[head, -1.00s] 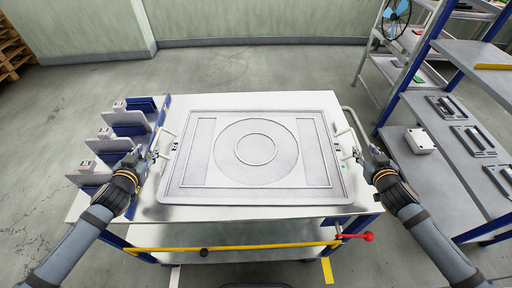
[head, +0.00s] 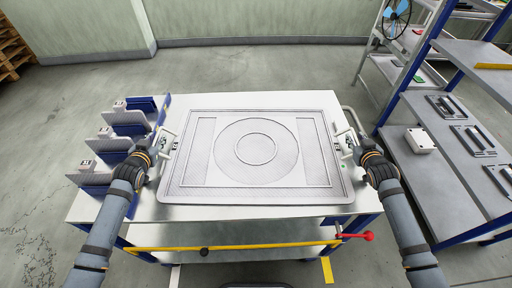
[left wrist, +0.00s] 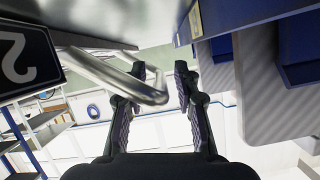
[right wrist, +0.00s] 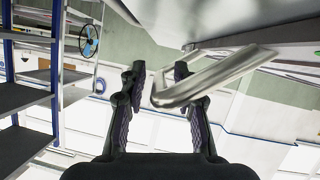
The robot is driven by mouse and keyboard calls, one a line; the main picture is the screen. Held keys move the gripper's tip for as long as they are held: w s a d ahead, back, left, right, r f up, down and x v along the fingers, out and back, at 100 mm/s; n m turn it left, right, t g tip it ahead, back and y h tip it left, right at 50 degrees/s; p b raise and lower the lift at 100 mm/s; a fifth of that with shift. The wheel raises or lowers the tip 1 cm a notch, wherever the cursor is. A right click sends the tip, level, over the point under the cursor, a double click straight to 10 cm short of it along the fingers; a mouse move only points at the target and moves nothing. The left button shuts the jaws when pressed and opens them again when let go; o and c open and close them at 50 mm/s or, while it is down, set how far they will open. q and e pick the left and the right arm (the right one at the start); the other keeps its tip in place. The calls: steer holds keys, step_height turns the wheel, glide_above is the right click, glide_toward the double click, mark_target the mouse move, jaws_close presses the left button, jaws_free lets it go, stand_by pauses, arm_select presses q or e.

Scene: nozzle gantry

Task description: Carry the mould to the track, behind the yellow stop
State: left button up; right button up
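The mould, a wide flat grey plate (head: 205,190) with a raised ring, lies flat on the white table in the head view. A bent metal handle sticks out on its left side and another on its right. My left gripper (head: 157,150) is at the left handle; in the left wrist view the handle (left wrist: 110,76) reaches between the spread fingers. My right gripper (head: 355,150) is at the right handle; in the right wrist view that handle (right wrist: 215,75) reaches between the spread fingers. Neither gripper is closed on its handle. I cannot identify the track or the yellow stop.
The white table (head: 270,99) has a yellow bar (head: 270,247) and a red knob (head: 368,236) at its front. Grey and blue upright holders (head: 120,150) stand at its left edge. A shelf rack (head: 440,170) with a white box (head: 420,140) stands at right.

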arm_select(q)
jaws_close()
arm_select(e)
jaws_close()
